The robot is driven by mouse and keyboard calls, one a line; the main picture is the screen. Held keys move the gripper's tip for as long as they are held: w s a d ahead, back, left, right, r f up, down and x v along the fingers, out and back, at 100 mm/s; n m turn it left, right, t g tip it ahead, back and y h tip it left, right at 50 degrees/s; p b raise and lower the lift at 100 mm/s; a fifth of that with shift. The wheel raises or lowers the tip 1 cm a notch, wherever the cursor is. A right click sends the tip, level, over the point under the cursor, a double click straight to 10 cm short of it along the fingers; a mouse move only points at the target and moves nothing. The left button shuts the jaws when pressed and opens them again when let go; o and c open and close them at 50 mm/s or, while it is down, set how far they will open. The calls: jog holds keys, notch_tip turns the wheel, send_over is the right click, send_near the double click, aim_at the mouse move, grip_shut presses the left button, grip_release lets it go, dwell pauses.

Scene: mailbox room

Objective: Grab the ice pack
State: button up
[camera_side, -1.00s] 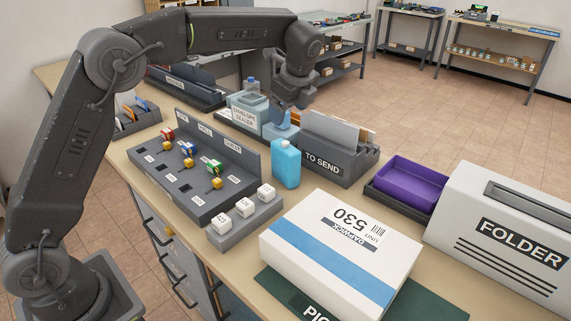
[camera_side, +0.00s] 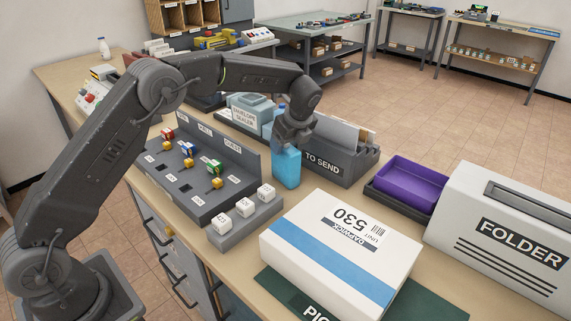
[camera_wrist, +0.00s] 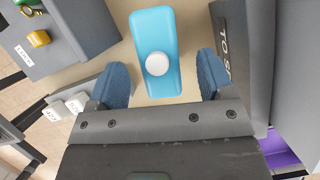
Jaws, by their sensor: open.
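The ice pack (camera_side: 286,168) is a bright blue, bottle-like block standing upright on the wooden table, between the key rack and the TO SEND tray. In the wrist view the ice pack (camera_wrist: 157,30) is seen from above, with a round white cap near its middle. My gripper (camera_side: 292,143) is over its top in the side view and hides the cap there. In the wrist view my gripper (camera_wrist: 158,85) has its two blue fingertips spread apart, one to each side of the ice pack. I see a gap between each finger and the pack.
The grey key rack (camera_side: 205,165) stands close on the left, with white numbered cubes (camera_side: 245,207) in front. The TO SEND tray (camera_side: 345,165) is close on the right. A white parcel (camera_side: 340,250) lies nearer the camera. A purple tray (camera_side: 408,183) and the FOLDER machine (camera_side: 500,230) are farther right.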

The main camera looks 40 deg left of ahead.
jog(key=x, duration=0.4)
jog(key=shift+a+f, duration=0.1)
jog(key=shift+f, duration=0.1)
jog(key=shift+r, duration=0.1)
jog(key=c, duration=1.2)
